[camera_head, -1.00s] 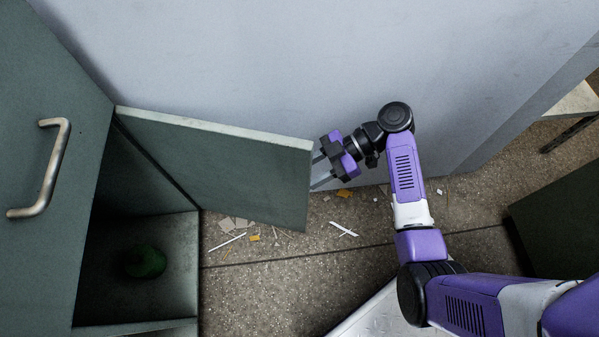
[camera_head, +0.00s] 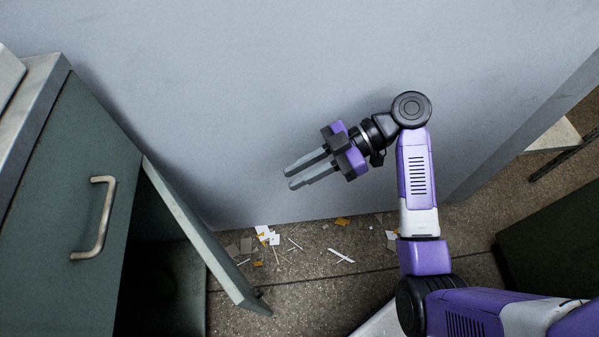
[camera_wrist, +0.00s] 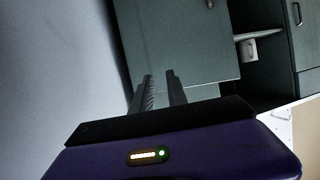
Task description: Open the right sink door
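The right sink door (camera_head: 205,240) stands partly open in the head view, its pale edge slanting down and right from the hinge side near the wall. Part of its green inner face shows. My gripper (camera_head: 288,178) is to the right of the door, apart from it, pointing left, with its two grey fingers separated and nothing between them. In the wrist view, the fingers (camera_wrist: 160,82) show a gap, with a green panel (camera_wrist: 190,40) ahead, which looks like this door. The cabinet's inside behind the door is dark.
The neighbouring green front (camera_head: 65,200) with a metal handle (camera_head: 105,215) is at the left. A pale wall (camera_head: 300,80) runs behind my gripper. Paper scraps (camera_head: 270,237) litter the floor. A dark green cabinet (camera_head: 550,235) stands at the right. Floor between is otherwise open.

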